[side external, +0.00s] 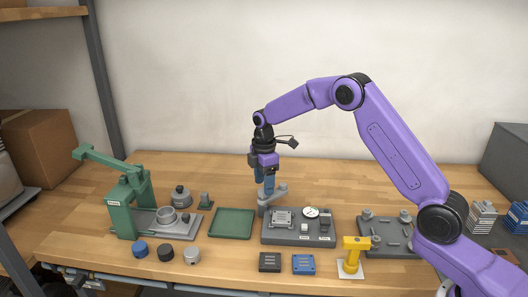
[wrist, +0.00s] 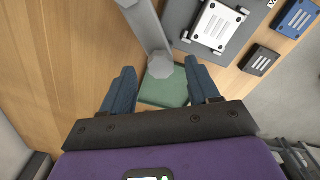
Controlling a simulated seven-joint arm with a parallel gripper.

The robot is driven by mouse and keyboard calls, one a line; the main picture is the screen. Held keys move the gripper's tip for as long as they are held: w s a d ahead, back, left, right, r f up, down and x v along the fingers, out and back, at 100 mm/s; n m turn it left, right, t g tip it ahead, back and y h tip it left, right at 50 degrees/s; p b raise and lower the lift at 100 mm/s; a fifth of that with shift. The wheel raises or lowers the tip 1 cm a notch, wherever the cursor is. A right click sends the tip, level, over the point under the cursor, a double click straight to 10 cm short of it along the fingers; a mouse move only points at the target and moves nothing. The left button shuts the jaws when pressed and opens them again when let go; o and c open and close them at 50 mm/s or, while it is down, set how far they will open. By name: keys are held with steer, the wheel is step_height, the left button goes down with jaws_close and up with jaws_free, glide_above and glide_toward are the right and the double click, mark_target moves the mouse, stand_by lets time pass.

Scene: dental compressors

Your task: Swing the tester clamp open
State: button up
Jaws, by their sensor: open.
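The tester (side external: 298,240) is a grey base plate with a round white dial gauge (side external: 311,212) and a light grey block (wrist: 216,25). A grey clamp (side external: 268,208), with a post and a bar, stands at its left back corner. In the wrist view the clamp bar (wrist: 146,24) comes down from the top and ends in a faceted knob (wrist: 160,66). My gripper (side external: 265,195) is just above the clamp, pointing down. In the wrist view my gripper (wrist: 160,72) is open, its blue fingers on either side of the knob with gaps. Contact is not visible.
A green tray (side external: 231,223) lies left of the tester. A green press (side external: 130,205) with a raised lever stands further left. A yellow stand (side external: 354,255) and another grey plate (side external: 388,250) are right. Blue and black blocks (side external: 303,264) lie in front. The table behind is clear.

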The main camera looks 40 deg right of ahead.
step_height(320, 180, up, 16)
steer(key=shift+f, duration=0.25)
steer(key=shift+s, duration=0.1)
stand_by(0.4)
steer(key=s+a+f+m, duration=0.1)
steer(key=s+a, duration=0.4)
steer(key=s, duration=0.6)
steer(key=s+a, duration=0.4)
steer(key=s, duration=0.6)
steer(key=s+d+f, duration=0.3)
steer(key=s, duration=0.8)
steer(key=s+d+f+m, duration=0.1)
steer(key=s+d+f, duration=0.2)
steer(key=s, duration=0.7)
steer(key=shift+s+d+f+m, duration=0.2)
steer(key=shift+s+d+m, duration=0.1)
steer(key=shift+s+d, duration=0.15)
